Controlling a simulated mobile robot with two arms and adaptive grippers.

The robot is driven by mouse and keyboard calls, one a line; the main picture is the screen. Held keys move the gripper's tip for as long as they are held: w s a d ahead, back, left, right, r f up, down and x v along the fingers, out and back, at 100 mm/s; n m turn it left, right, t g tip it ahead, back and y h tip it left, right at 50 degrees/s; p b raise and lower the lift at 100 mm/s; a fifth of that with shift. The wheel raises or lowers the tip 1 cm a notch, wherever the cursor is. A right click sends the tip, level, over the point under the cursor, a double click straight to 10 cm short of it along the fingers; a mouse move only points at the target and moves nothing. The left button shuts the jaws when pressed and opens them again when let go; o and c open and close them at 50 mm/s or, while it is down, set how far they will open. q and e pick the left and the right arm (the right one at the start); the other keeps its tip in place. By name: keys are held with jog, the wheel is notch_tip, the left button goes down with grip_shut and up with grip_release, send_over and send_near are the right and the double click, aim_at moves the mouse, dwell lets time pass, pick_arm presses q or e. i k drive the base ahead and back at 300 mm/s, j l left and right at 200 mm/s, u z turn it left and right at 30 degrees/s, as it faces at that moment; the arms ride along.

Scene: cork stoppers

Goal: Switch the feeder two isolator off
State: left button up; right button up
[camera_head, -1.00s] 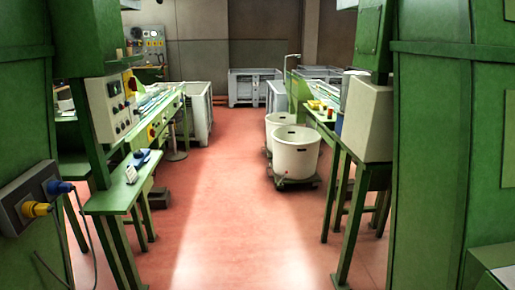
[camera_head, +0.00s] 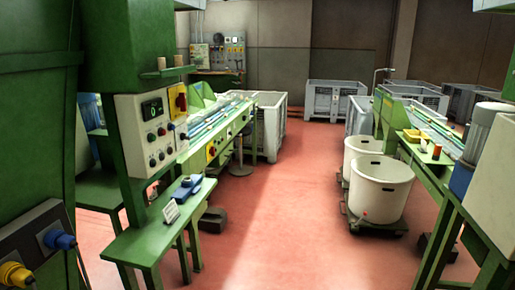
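A red-and-yellow rotary switch (camera_head: 178,99) is on the right side of a pale control box (camera_head: 128,140) at the left. The box also has a small green-lit display (camera_head: 152,108) and several knobs and buttons. Another yellow switch with a red middle (camera_head: 211,152) is on the side of the green bench (camera_head: 226,135) behind it. I cannot read a label that tells which one is the feeder two isolator, and the handle positions are too small to tell. Neither of my grippers is in view.
A green side table (camera_head: 150,240) with a blue device (camera_head: 186,188) stands below the box. Blue and yellow plugs (camera_head: 60,240) stick out at the lower left. White tubs (camera_head: 382,188) stand on the right. The red floor (camera_head: 285,220) between is clear.

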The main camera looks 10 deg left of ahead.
aim_at(181, 102)
jog(key=i+u, duration=0.15)
jog(key=i, duration=0.6)
jog(key=i+l+u, duration=0.15)
jog(key=i, duration=0.65)
jog(key=i+u, duration=0.7)
jog(key=u, duration=0.15)
jog(key=i+l+u, duration=0.55)
jog(key=i+u, duration=0.15)
jog(key=u, duration=0.2)
jog(key=i+l+u, duration=0.25)
jog(key=u, duration=0.2)
jog(key=i, duration=0.05)
